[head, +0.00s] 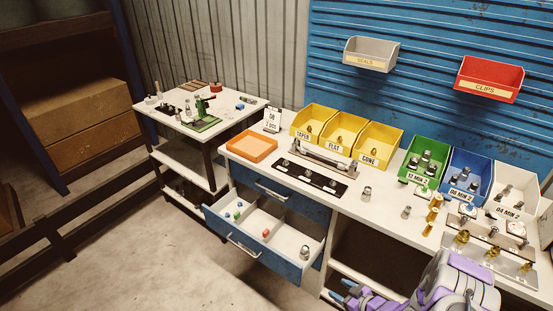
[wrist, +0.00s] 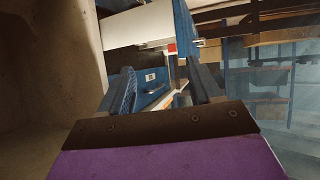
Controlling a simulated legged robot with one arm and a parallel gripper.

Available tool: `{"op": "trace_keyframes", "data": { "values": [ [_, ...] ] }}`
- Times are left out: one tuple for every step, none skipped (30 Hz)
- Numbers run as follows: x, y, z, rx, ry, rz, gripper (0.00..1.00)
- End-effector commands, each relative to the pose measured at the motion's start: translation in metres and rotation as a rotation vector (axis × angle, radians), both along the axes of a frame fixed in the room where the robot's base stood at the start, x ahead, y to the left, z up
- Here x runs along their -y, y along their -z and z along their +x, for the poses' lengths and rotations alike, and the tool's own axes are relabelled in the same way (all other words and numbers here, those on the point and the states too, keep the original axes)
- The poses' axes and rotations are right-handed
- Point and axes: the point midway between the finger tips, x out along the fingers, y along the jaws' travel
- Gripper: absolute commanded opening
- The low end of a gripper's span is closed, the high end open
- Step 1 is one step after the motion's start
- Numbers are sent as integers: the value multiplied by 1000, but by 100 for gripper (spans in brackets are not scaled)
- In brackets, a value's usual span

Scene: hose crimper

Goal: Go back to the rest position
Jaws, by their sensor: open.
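My gripper (wrist: 165,92) is open in the wrist view, with its two dark fingers apart and nothing between them. Blue drawers and white surfaces show beyond the fingers, tilted in that view. In the head view my purple and grey arm is at the bottom right, low in front of the bench (head: 378,205). Blue finger-like tips (head: 345,296) show at its left end, by the shelf below the bench top. Much of the arm is cut off by the bottom edge of the picture.
A blue drawer (head: 246,247) stands open, with small parts inside. Yellow, green, blue and white bins line the bench's back. An orange tray (head: 251,148) and dark strip (head: 310,180) lie at left. A side table (head: 232,129) stands further left. Floor before the drawer is clear.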

Motion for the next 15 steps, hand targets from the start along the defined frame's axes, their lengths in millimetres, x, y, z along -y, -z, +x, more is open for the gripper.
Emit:
{"op": "trace_keyframes", "data": {
  "values": [
    [5,-4,4,-8,1,-22,63],
    [7,-5,5,-17,2,-37,63],
    [10,-6,8,-28,4,-54,63],
    [13,-8,10,-36,6,-68,63],
    [16,-10,12,-44,9,-82,63],
    [20,-12,14,-57,12,-102,63],
    [24,-15,16,-69,16,-121,63],
    [28,-18,18,-78,19,-139,63],
    [32,-22,21,-93,25,-164,63],
    [37,-26,23,-108,32,-184,63],
    [42,-30,25,-124,38,-209,63],
    [48,-38,29,-142,49,-241,63],
    [53,-43,31,-161,58,-266,63],
    [58,-49,33,-179,69,-292,63],
    [65,-60,36,-198,84,-324,63]
  ]
}}
